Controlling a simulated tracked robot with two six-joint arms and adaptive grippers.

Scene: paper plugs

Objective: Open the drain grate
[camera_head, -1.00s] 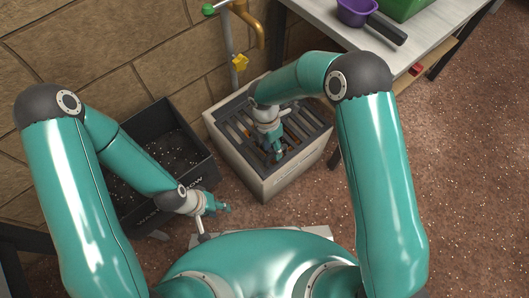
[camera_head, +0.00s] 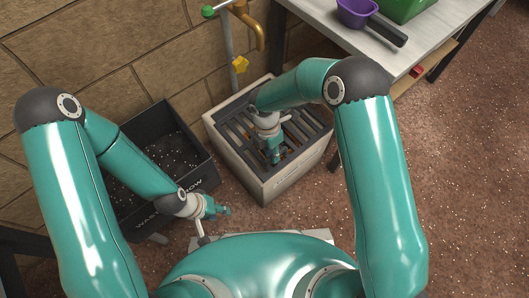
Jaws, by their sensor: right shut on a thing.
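The drain grate (camera_head: 303,128) is a dark slatted panel on top of a pale box-shaped basin (camera_head: 224,140). It looks flat in the basin's top, with orange-brown bits showing between the slats. My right gripper (camera_head: 276,160) points down onto the near-middle part of the grate and is shut on it; the fingertips are small and partly hidden by the wrist. My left gripper (camera_head: 222,211) is in front of the basin, to its left, apart from the grate. Its fingers are too small to tell whether they are open.
A black waste barrow (camera_head: 180,126) with small pale bits inside stands left of the basin. A brass tap (camera_head: 258,30) and a yellow valve handle (camera_head: 240,65) are behind it. A bench (camera_head: 435,22) at the upper right holds a purple scoop (camera_head: 357,12) and a green container (camera_head: 405,8).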

